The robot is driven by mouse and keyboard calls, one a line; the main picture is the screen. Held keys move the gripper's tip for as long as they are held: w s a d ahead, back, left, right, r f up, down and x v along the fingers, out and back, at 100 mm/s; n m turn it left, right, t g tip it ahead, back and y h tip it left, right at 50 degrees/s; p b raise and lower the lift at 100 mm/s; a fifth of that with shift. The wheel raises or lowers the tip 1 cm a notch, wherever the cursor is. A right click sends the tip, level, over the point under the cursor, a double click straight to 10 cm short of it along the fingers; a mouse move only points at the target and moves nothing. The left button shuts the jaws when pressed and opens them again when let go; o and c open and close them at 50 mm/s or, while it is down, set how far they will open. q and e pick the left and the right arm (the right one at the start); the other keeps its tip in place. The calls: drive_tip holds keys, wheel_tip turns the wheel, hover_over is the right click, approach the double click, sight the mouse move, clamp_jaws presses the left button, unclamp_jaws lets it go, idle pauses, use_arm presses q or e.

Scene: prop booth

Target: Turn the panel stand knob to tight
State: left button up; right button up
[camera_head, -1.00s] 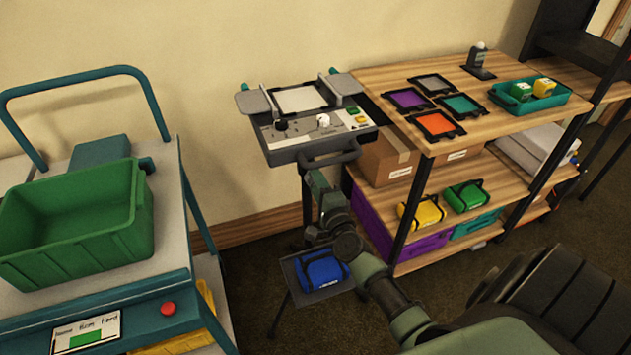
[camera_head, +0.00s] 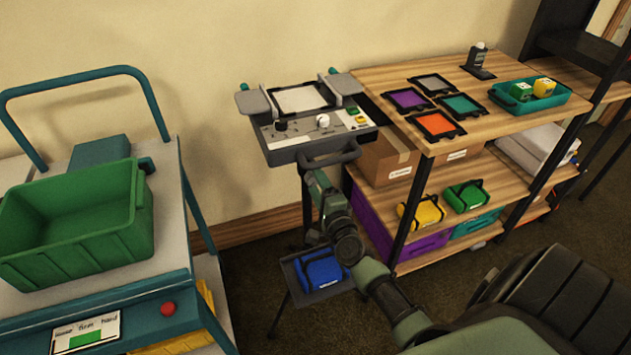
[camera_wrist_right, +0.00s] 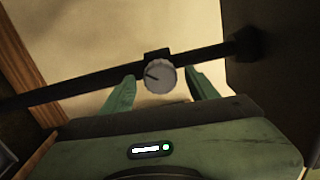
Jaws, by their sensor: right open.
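The control panel (camera_head: 286,146) stands against the wall on a thin stand, left of the shelf. The stand knob (camera_wrist_right: 160,77) is round and grey with a dark pointer line, mounted on a dark bar in the right wrist view; the pointer slants toward the upper left there. My right gripper (camera_wrist_right: 161,75) is open, with one green finger on each side of the knob. I cannot tell whether either finger touches it. In the head view my right arm reaches up below the panel, and the fingertips and stand knob are hidden there. My left gripper is not in view.
A wooden shelf (camera_head: 372,78) with coloured plates and a teal tray (camera_head: 553,100) stands close on the right. A blue bag (camera_head: 321,272) lies on a low stand below my arm. A cart with a green crate (camera_head: 75,251) is at the left.

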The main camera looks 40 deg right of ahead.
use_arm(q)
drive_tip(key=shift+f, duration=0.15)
use_arm(e)
drive_tip(key=v, duration=0.7)
drive_tip(key=shift+f, duration=0.1)
drive_tip(key=w+n+t+b, duration=0.1)
drive_tip(key=w+n+b, duration=0.2)
drive_tip(key=n, duration=0.3)
drive_tip(key=w+d+n+t+h+b, duration=0.1)
drive_tip(key=w+n+b, duration=0.2)
drive_tip(key=n+b, duration=0.2)
drive_tip(key=w+n+t+b, duration=0.2)
drive_tip(key=n+b, duration=0.3)
drive_tip(key=n, duration=0.1)
drive_tip(key=shift+w+d+r+n+h, duration=0.3)
drive_tip(key=shift+w+d+h, duration=0.1)
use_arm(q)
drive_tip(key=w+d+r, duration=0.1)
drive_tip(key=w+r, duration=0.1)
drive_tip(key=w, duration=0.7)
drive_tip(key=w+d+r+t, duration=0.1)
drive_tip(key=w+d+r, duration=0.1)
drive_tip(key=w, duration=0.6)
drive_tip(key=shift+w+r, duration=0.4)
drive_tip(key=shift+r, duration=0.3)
